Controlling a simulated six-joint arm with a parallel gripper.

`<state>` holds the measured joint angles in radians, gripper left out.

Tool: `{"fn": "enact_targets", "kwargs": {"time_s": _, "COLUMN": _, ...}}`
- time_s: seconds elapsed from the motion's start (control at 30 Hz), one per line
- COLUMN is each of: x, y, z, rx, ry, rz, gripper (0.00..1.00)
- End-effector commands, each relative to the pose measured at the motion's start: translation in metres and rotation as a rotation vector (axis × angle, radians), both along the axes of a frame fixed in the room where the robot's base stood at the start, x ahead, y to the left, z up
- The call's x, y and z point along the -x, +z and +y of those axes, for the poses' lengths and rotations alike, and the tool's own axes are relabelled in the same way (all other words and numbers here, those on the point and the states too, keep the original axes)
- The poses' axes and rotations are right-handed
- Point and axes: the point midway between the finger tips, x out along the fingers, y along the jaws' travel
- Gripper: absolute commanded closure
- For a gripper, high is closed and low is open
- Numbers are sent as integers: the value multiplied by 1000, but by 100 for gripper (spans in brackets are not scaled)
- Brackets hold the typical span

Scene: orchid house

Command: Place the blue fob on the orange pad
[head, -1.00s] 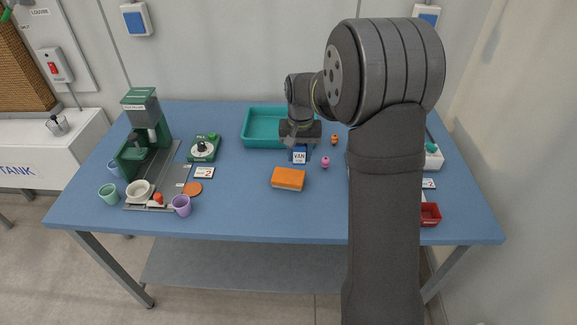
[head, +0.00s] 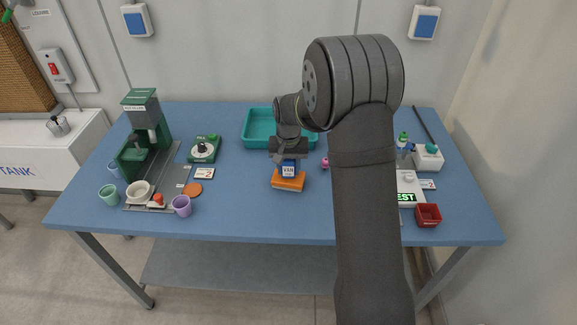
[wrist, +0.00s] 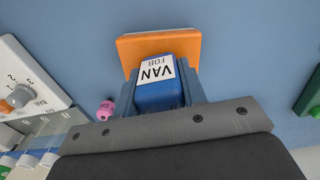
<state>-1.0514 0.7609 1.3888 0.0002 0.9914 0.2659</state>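The blue fob (head: 289,167), with a white label reading VAN FOB, is between the two fingers of my gripper (head: 288,158). In the wrist view the fob (wrist: 158,94) sits snugly between the fingers (wrist: 160,90), which are shut on it. The orange pad (head: 288,184) lies on the blue table, and it also shows in the wrist view (wrist: 130,50) just beyond the fob. The fob overlaps the pad in both views. I cannot tell whether it touches the pad or hangs just above it. Part of the pad is hidden behind the fob.
A teal tray (head: 256,128) stands behind my gripper. A small pink object (head: 325,164) is close on the right, and in the wrist view (wrist: 105,110). A green scale-like device (head: 204,149) and a purple cup (head: 182,206) stand left. The table front is clear.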

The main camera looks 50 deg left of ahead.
Motion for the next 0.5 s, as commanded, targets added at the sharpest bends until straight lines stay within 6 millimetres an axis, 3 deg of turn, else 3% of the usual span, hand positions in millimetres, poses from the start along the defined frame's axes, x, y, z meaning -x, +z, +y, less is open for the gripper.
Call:
{"fn": "enact_targets", "kwargs": {"time_s": 0.03, "x": 0, "y": 0, "z": 0, "rx": 0, "ry": 0, "rz": 0, "gripper": 54}}
{"fn": "enact_targets", "kwargs": {"time_s": 0.1, "x": 0, "y": 0, "z": 0, "rx": 0, "ry": 0, "rz": 0, "gripper": 41}}
{"fn": "enact_targets", "kwargs": {"time_s": 0.5, "x": 0, "y": 8, "z": 0, "rx": -2, "ry": 0, "rz": -1, "gripper": 40}}
